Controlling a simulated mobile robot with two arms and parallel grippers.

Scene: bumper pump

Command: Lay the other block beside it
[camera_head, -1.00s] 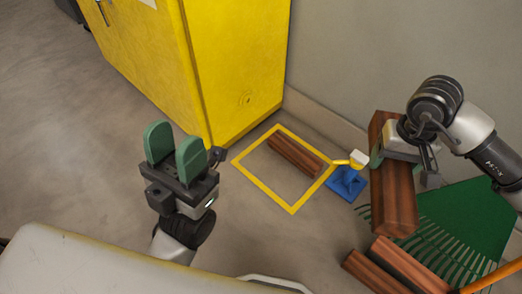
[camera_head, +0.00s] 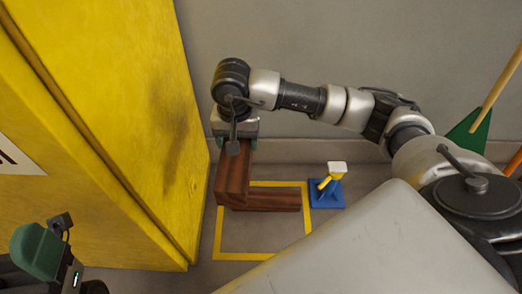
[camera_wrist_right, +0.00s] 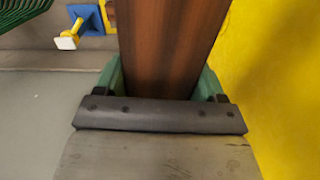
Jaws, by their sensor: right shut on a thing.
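My right gripper (camera_head: 235,137) is shut on a long reddish-brown wooden block (camera_head: 232,172). In the right wrist view the held block (camera_wrist_right: 168,45) fills the space between the green fingers. In the head view it is over the left side of the yellow square outline (camera_head: 236,257), close to the yellow cabinet. The other wooden block (camera_head: 276,199) lies on the floor inside the outline's far part, its left end hidden by the held block. I cannot tell whether the two touch. My left gripper (camera_head: 40,252) is partly in view at the bottom left, away from the blocks.
The tall yellow cabinet (camera_head: 130,120) stands just left of the held block. A blue base with a yellow and white pump (camera_head: 327,190) stands right of the outline. The grey wall (camera_head: 300,50) is close behind. The near part of the outline is bare floor.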

